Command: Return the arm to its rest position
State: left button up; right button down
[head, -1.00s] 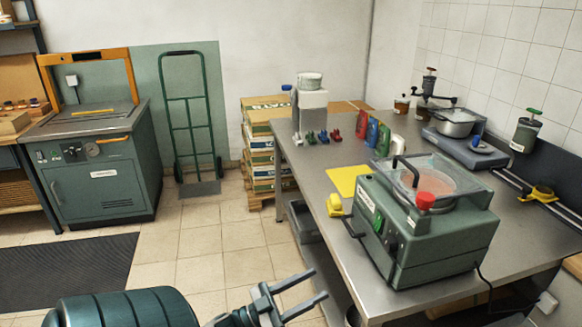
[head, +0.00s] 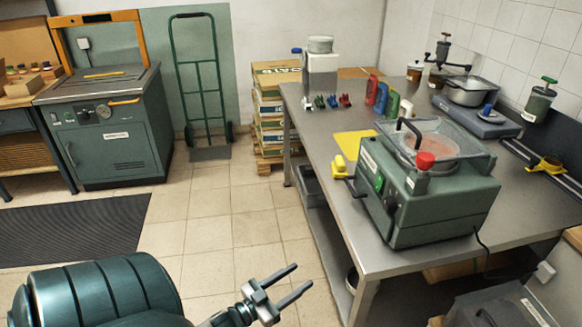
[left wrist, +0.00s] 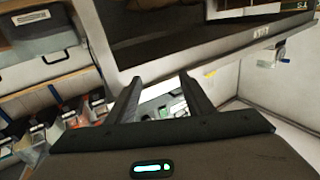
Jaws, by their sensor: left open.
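My left gripper (head: 287,288) is at the bottom middle of the head view, over the tiled floor and left of the steel table. Its two fingers are apart and nothing is between them. Both fingers also show in the left wrist view (left wrist: 160,92), spread and empty. My dark teal left arm fills the lower left of the head view. My right gripper does not show.
The steel table (head: 335,215) on the right carries a green machine (head: 430,205) with a red knob. A green cabinet (head: 108,135), a hand truck (head: 203,80) and stacked boxes (head: 275,125) stand at the back. The floor (head: 205,220) between is clear.

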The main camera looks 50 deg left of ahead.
pick_arm(q)
jog(key=shift+s+f, duration=0.1)
jog(key=shift+f, duration=0.15)
dwell(0.5)
jog(key=s+d+f+g, duration=0.3)
jog(key=s+d+f, duration=0.2)
jog(key=d+f, duration=0.3)
jog(key=s+d+f+g, duration=0.4)
jog(key=s+d+f, duration=0.2)
jog(key=f, duration=0.8)
jog(key=s+d+f+g, duration=0.4)
jog(key=s+d+f, duration=0.1)
jog(key=d+f, duration=0.6)
jog(key=shift+s+f+m, duration=0.2)
jog(key=shift+f+m, duration=0.1)
jog(key=shift+f, duration=0.25)
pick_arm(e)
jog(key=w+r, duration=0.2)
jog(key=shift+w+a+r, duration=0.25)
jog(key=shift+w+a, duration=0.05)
